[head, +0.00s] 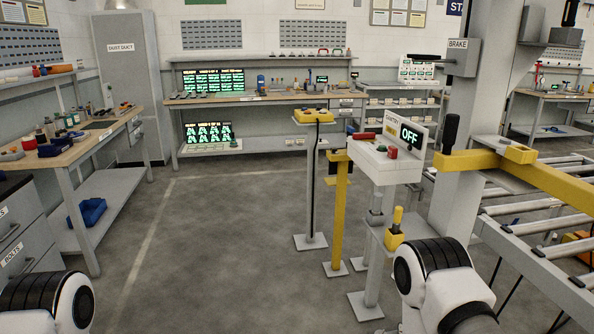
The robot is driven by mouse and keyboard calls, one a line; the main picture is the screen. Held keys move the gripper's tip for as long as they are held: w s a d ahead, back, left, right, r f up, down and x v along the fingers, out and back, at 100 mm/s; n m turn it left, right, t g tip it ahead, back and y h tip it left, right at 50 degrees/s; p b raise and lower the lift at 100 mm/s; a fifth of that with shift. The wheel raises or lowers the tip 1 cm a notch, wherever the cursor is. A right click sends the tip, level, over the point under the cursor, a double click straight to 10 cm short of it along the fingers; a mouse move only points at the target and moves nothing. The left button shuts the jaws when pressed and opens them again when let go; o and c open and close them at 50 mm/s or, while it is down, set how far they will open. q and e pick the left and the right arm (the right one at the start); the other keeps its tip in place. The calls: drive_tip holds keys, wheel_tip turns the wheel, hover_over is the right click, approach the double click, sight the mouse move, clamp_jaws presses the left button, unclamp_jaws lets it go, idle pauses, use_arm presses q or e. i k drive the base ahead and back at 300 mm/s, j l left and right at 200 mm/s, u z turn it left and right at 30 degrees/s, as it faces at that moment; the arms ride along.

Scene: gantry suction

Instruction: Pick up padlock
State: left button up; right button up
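I cannot make out a padlock for certain in the head view. A white control box (387,172) on a post reads OFF on its dark display (410,134). A small red item (364,135) lies at its back left edge, too small to identify. A red knob (392,152) stands on its top. Parts of my arms show at the lower left and lower right, but neither gripper is in view.
A yellow post (341,215) and a grey post with a yellow box (313,117) stand left of the control box. A grey column with a yellow beam (540,172) and a roller conveyor (540,225) are at right. A workbench (70,152) is at left. Central floor is clear.

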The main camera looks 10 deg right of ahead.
sight(392, 151)
drive_tip(key=i+j+z, duration=0.1)
drive_tip(key=i+z, duration=0.3)
drive_tip(key=i+j+z, duration=0.2)
drive_tip(key=i+z, duration=0.25)
drive_tip(key=i+j+z, duration=0.8)
drive_tip(key=k+l, duration=0.05)
drive_tip(key=k, duration=0.05)
